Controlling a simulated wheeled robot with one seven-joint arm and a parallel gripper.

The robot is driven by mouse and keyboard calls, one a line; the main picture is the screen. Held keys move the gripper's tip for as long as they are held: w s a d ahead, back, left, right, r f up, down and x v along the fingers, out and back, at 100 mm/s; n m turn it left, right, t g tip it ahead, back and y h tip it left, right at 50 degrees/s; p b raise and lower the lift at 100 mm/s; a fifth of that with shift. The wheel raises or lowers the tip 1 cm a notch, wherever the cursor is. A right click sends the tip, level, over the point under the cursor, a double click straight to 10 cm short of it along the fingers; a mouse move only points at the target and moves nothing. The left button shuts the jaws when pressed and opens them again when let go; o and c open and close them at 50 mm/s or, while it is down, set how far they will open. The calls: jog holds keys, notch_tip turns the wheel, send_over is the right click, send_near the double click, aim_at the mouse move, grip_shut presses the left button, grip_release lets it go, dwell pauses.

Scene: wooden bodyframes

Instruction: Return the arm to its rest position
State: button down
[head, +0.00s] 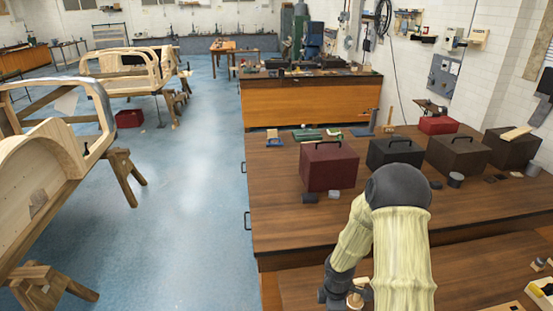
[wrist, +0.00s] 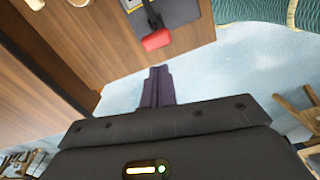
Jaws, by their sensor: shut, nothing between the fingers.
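My gripper (wrist: 159,72) shows in the wrist view with its two dark fingers together and nothing between them.
A dark red toolbox (head: 328,167) and a black toolbox (head: 394,155) stand on the wooden bench (head: 290,215) beyond my arm. Brown boxes (head: 458,155) stand farther right. Wooden bodyframes (head: 60,155) on trestles line the left. The blue floor (head: 190,210) between is clear.

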jog(key=s+a+r+m+t+b, duration=0.1)
jog(key=s+r+m+b, duration=0.3)
jog(key=s+m+b, duration=0.2)
jog(key=s+r+m+t+b, duration=0.1)
jog(key=s+r+m+b, duration=0.3)
jog(key=m, duration=0.7)
jog(key=shift+s+a+r+b, duration=0.25)
jog(key=shift+s+a+b, duration=0.1)
jog(key=shift+s+b, duration=0.7)
